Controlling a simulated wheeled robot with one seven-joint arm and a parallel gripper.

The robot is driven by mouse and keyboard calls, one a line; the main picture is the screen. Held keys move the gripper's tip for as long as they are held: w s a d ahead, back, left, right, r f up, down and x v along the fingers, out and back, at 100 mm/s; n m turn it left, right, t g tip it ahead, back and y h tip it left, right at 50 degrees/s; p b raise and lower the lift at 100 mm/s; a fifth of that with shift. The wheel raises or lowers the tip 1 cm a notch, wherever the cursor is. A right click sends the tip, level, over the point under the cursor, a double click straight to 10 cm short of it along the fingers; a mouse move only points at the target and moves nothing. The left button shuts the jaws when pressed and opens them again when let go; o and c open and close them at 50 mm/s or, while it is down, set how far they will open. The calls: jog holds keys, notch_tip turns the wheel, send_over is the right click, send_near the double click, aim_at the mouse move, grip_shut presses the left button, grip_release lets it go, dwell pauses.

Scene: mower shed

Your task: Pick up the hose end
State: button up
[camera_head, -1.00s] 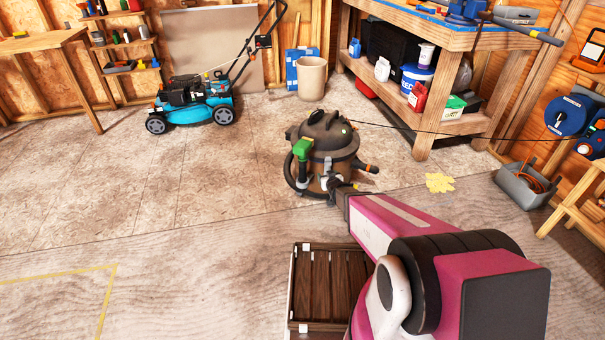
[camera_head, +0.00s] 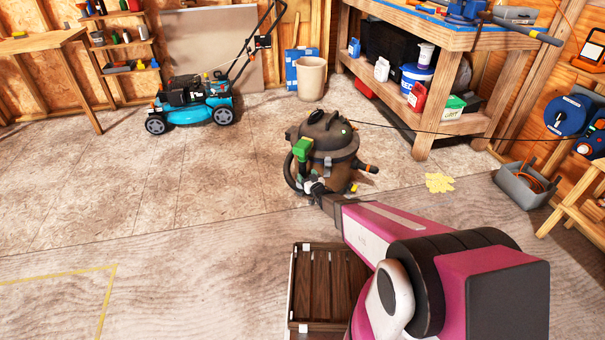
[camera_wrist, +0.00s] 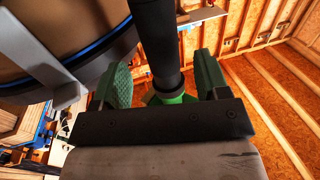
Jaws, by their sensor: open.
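The shop vacuum (camera_head: 335,135) stands on the floor, a dark brown drum with a black hose looping down its left side. The green hose end (camera_head: 302,149) sits at the vacuum's upper left. My gripper (camera_head: 312,187) is low at the vacuum's front left, below the green piece. In the wrist view, my gripper (camera_wrist: 163,68) is open, with green pads either side of a black tube (camera_wrist: 157,35). A green part (camera_wrist: 170,97) at the tube's base, likely the hose end, is partly hidden by the gripper body. Contact with the pads is unclear.
A dark slatted crate (camera_head: 328,288) lies beside my arm. A workbench (camera_head: 424,130) stands behind right, a grey bin (camera_head: 520,187) at right, and yellow scraps (camera_head: 439,183) lie on the floor. A blue mower (camera_head: 190,103) is at back left. The left floor is clear.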

aim_at(304, 173)
jog(key=x, duration=0.5)
jog(key=shift+f, duration=0.3)
jog(key=shift+s, duration=0.1)
jog(key=c, duration=1.2)
jog(key=shift+r, duration=0.15)
